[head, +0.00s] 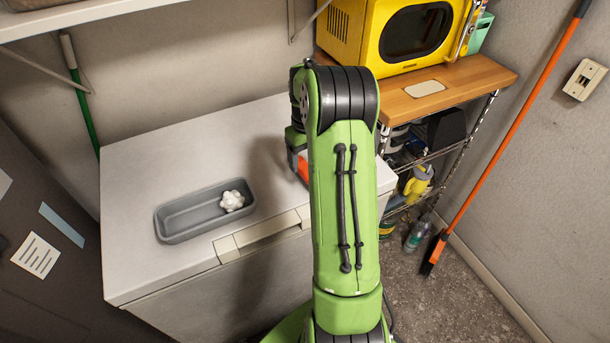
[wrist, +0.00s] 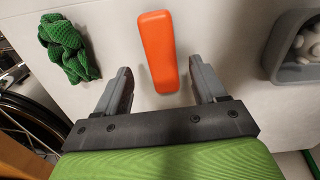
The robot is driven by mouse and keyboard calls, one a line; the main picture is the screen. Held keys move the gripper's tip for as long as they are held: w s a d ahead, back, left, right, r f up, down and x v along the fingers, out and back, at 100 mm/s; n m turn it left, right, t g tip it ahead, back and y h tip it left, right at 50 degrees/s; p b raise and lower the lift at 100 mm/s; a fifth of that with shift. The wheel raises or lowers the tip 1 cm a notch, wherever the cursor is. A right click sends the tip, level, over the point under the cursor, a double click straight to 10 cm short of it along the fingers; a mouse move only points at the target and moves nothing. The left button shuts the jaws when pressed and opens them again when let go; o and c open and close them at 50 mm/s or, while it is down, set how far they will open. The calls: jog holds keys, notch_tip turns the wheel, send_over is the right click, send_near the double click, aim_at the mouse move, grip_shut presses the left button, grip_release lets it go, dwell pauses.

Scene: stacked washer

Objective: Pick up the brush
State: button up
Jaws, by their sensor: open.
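An orange, rounded, bar-shaped object, which looks like the brush (wrist: 158,50), lies on the white top in the wrist view. No bristles show, so I cannot be sure of its underside. My gripper (wrist: 159,66) is open, with one finger to each side of the brush's near end in the picture. I cannot tell how high the fingers are above the top. In the head view my arm hides the gripper and most of that spot; a patch of orange-red shows just left of the arm, and I cannot tell whether it is the brush.
A grey tray (head: 178,234) with a white lumpy item (head: 232,201) stands on the white appliance (head: 140,180). A green knitted cloth (wrist: 68,48) lies left in the wrist view. A shelf with a yellow microwave (head: 385,35) stands right. An orange broom (head: 500,145) leans on the wall.

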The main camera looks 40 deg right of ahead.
aim_at(306, 168)
notch_tip(306, 168, down, 5)
jog(key=shift+a+r+b, duration=0.15)
jog(key=shift+b, duration=0.3)
jog(key=shift+c, duration=0.4)
jog(key=c, duration=1)
notch_tip(306, 168, up, 10)
jog(key=shift+r+p, duration=0.1)
jog(key=shift+p, duration=1.05)
